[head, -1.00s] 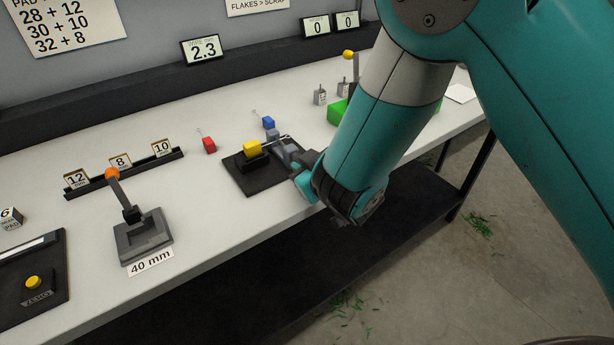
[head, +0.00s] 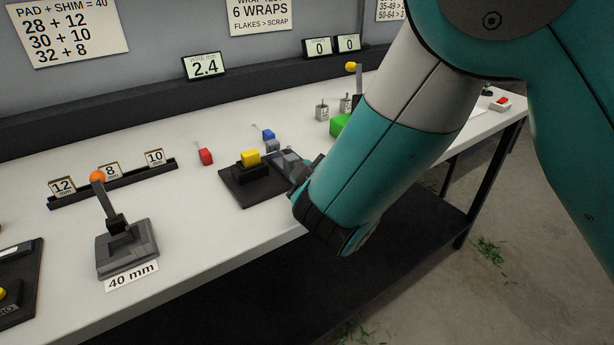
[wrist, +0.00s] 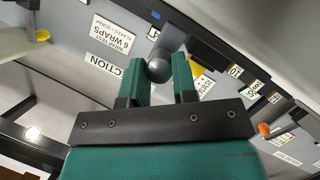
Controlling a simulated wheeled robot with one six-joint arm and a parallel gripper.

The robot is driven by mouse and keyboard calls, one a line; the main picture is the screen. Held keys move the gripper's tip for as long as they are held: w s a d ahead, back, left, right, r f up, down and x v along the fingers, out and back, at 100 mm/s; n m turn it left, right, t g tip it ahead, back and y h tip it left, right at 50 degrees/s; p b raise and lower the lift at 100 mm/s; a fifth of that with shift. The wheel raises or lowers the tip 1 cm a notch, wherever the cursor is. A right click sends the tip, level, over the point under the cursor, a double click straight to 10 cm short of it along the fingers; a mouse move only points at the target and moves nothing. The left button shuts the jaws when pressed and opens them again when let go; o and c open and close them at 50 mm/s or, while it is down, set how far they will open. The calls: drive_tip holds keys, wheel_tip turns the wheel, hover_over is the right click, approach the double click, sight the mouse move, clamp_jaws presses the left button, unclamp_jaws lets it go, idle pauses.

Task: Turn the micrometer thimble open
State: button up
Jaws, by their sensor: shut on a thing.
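My gripper (head: 298,171) is at the right end of the micrometer. In the wrist view, my gripper (wrist: 163,78) has its two teal fingers around the round grey thimble (wrist: 158,66), shut on it. In the head view my wrist hides most of the thimble. A small display (head: 205,66) on the back ledge reads 2.4.
A lever fixture (head: 127,248) labelled 40 mm stands at left, before a black rack (head: 115,185) of numbered blocks.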

drive_tip(key=o, duration=0.9)
drive_tip(key=shift+o, duration=0.2)
drive_tip(key=b+v, duration=1.3)
drive_tip(key=v, duration=0.4)
drive_tip(key=shift+r, duration=0.15)
drive_tip(key=shift+d, duration=0.15)
